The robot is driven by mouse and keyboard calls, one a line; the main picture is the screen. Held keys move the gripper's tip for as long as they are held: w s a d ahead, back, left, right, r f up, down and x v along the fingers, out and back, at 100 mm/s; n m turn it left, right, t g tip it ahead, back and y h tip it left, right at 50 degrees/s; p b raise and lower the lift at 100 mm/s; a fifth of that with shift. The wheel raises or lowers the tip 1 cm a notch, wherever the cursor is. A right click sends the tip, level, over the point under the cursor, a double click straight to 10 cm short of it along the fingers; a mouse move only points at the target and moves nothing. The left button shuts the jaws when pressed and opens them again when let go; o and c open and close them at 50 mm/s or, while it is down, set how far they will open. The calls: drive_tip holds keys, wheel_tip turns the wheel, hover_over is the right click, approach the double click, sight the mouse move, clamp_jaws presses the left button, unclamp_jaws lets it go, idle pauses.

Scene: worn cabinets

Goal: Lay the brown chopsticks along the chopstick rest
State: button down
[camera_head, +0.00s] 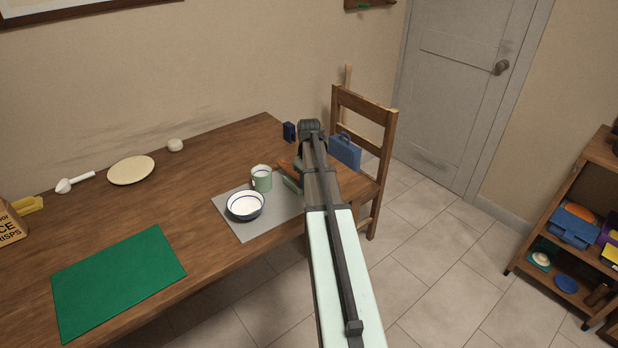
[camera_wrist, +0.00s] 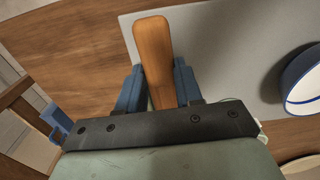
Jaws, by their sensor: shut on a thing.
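In the wrist view my gripper (camera_wrist: 158,66) is shut on a flat, orange-brown wooden piece, which I take to be the brown chopsticks (camera_wrist: 154,45). It sits between the two blue fingers, and its rounded end sticks out past them over the grey mat (camera_wrist: 225,45). In the head view a small part of the brown chopsticks (camera_head: 286,165) shows left of my arm, near the mat's right side. I cannot make out the chopstick rest in either view. I cannot tell whether the chopsticks touch the mat.
On the mat (camera_head: 236,228) stand a white bowl (camera_head: 245,206) with a blue rim and a pale green cup (camera_head: 261,179), left of my arm. A dark blue block (camera_head: 289,131) stands behind. A chair (camera_head: 363,115) and blue case (camera_head: 345,152) are close on the right. A green mat (camera_head: 118,280) lies left.

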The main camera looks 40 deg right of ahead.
drive_tip(key=shift+f, duration=0.35)
drive_tip(key=c, duration=0.7)
unclamp_jaws()
drive_tip(key=shift+o, duration=0.2)
drive_tip(key=shift+r, duration=0.15)
wheel_tip(320, 180, up, 14)
drive_tip(key=shift+f, duration=0.25)
